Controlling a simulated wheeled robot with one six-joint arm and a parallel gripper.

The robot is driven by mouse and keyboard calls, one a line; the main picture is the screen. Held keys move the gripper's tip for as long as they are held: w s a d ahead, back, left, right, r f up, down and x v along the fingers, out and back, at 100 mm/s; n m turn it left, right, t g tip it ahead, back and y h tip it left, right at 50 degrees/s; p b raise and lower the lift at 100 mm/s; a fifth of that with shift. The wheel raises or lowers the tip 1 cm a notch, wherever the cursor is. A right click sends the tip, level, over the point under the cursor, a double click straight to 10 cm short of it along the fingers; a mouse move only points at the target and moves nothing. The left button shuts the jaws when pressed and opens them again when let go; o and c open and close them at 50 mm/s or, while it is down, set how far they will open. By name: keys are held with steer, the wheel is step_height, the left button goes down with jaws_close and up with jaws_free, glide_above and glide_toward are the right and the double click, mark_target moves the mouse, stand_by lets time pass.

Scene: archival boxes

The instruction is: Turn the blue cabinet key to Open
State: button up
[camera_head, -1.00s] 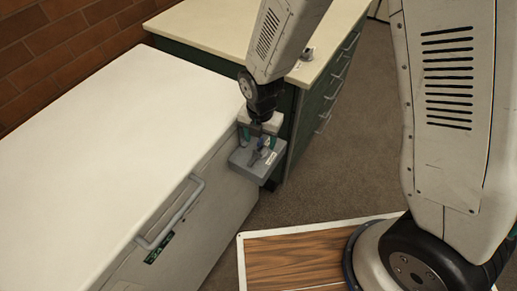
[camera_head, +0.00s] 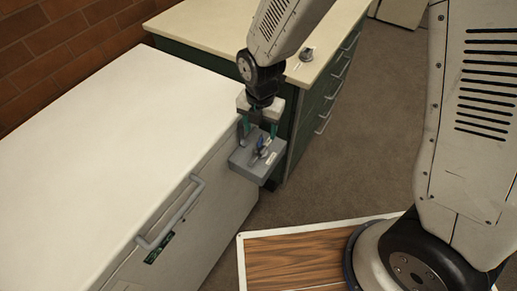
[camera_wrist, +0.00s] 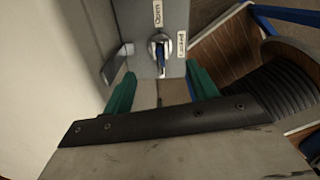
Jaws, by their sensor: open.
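The blue key (camera_wrist: 161,60) sits in a round silver lock on a grey lock box (camera_head: 247,161). In the wrist view it lies roughly up and down, in line with the "Open" label (camera_wrist: 157,14) above it. The "Locked" label (camera_wrist: 181,44) is to its right. The key also shows in the head view (camera_head: 260,143). My gripper (camera_wrist: 160,72) is open, with its green fingers apart on either side below the key. In the head view my gripper (camera_head: 259,137) is above the lock box, with nothing between its fingers.
A white cabinet (camera_head: 110,135) with a grey handle (camera_head: 172,215) stands to the left of the lock box. A green drawer cabinet (camera_head: 312,118) with a cream top is behind. Bare carpet (camera_head: 345,170) lies to the right.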

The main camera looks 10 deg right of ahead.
steer(key=shift+r, duration=2.05)
steer(key=shift+s+d+m, duration=0.1)
steer(key=shift+s+m, duration=0.1)
steer(key=shift+m, duration=0.6)
steer(key=s+d+r+m+t, duration=0.1)
steer(key=s+d+r+m, duration=1.8)
steer(key=m, duration=0.9)
step_height(320, 180, up, 2)
steer(key=shift+d+r+m, duration=0.15)
steer(key=shift+d+m, duration=0.15)
steer(key=shift+d, duration=0.45)
